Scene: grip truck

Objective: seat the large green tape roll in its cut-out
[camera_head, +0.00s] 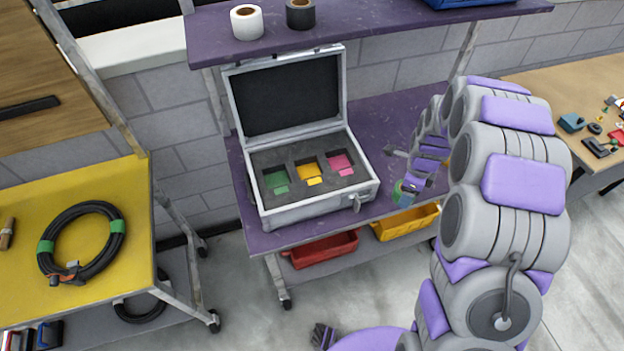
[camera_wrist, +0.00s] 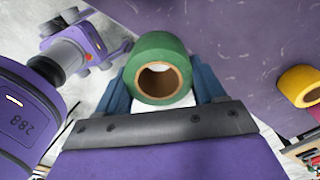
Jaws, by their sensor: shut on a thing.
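The large green tape roll (camera_wrist: 136,60) is clamped between the blue fingers of my gripper (camera_wrist: 162,86), its open core facing the wrist camera. In the head view my gripper (camera_head: 413,184) holds the green roll (camera_head: 398,194) near the front edge of the purple table, right of the open case (camera_head: 312,207). The roll is outside the case. My arm hides part of the table behind it.
A yellow roll (camera_wrist: 298,84) and a pink roll (camera_wrist: 315,108) show at the wrist view's right edge. The case's raised lid (camera_head: 287,95) stands at the back under the upper shelf (camera_head: 360,22). Red (camera_head: 320,249) and yellow (camera_head: 405,222) bins sit below the table.

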